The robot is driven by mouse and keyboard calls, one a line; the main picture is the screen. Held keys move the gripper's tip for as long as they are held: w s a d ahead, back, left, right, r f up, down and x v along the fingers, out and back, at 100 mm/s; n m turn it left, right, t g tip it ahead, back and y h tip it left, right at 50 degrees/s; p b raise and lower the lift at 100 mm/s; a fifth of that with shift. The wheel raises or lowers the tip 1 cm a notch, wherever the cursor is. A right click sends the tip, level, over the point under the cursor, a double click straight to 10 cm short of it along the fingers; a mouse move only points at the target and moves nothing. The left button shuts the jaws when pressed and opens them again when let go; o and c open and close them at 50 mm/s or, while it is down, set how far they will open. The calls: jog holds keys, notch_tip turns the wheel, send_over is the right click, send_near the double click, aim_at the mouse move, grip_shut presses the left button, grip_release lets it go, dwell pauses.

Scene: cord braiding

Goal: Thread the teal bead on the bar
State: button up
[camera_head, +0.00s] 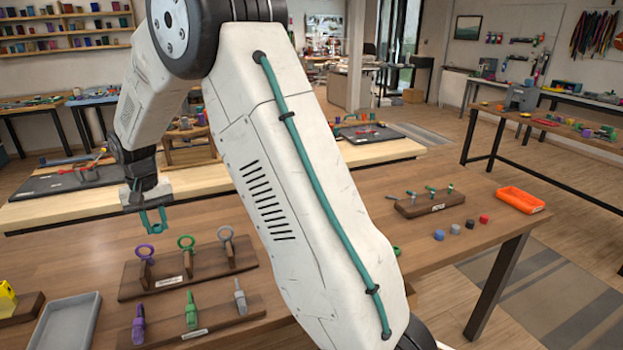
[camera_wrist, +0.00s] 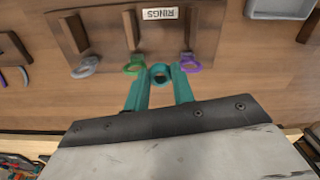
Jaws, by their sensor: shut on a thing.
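My gripper (camera_head: 152,221) has teal fingers and hangs above the left part of the brown table, behind the ring rack in the head view. In the wrist view my gripper (camera_wrist: 160,88) is shut on a teal ring-shaped bead (camera_wrist: 160,74), its round hole facing the camera. The bead is hard to tell from the teal fingers in the head view. I cannot pick out a bar for certain in either view. My arm hides the middle of the table.
A wooden rack (camera_head: 196,277) labelled RINGS bears purple, green and grey rings. A rack of clamps (camera_head: 205,326) stands before it, a grey tray (camera_head: 67,325) at left. A peg rack (camera_head: 430,205), small cubes (camera_head: 455,229) and an orange tray (camera_head: 520,200) are at right.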

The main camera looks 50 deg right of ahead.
jog(key=s+d+r+m, duration=0.1)
jog(key=s+d+m, duration=0.2)
jog(key=s+d, duration=0.3)
jog(key=s+d+r+m, duration=0.1)
jog(key=s+d+m, duration=0.3)
jog(key=d, duration=1.1)
jog(key=s+d+r+m, duration=0.1)
jog(key=s+d+m, duration=0.3)
jog(key=s+d, duration=0.6)
jog(key=shift+s+d, duration=0.1)
jog(key=shift+d, duration=0.4)
jog(key=shift+s+d+f, duration=0.15)
jog(key=shift+s+f, duration=0.05)
jog(key=shift+f, duration=3)
jog(key=shift+o, duration=1)
jog(key=shift+c, duration=1.3)
